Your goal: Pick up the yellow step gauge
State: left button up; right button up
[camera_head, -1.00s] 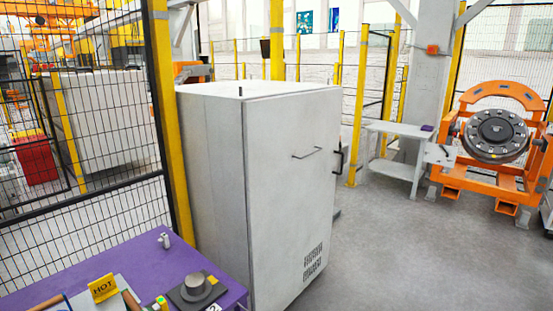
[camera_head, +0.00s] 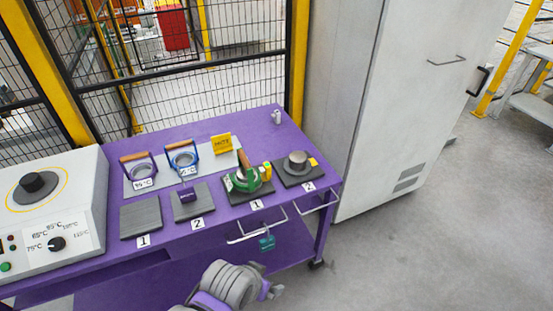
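A small upright yellow piece (camera_head: 266,171) stands on the right part of the purple table, beside a green tool with a brown handle (camera_head: 243,178) on the dark pad labelled 1. Another small yellow piece (camera_head: 313,162) is at the edge of the dark pad labelled 2, beside a grey cylinder (camera_head: 297,162). I cannot tell from their shapes which one is the step gauge. A grey and purple part of my own arm shows at the bottom centre, in front of the table and apart from these pieces. No gripper fingers can be made out.
Mesh fencing runs behind. Floor is clear at lower right.

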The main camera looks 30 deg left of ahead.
aim_at(266, 169)
jog(key=i+j+u, duration=0.15)
jog(key=j+u, duration=0.2)
jog(key=i+j+u, duration=0.45)
jog(key=j+u, duration=0.2)
jog(key=j, duration=0.1)
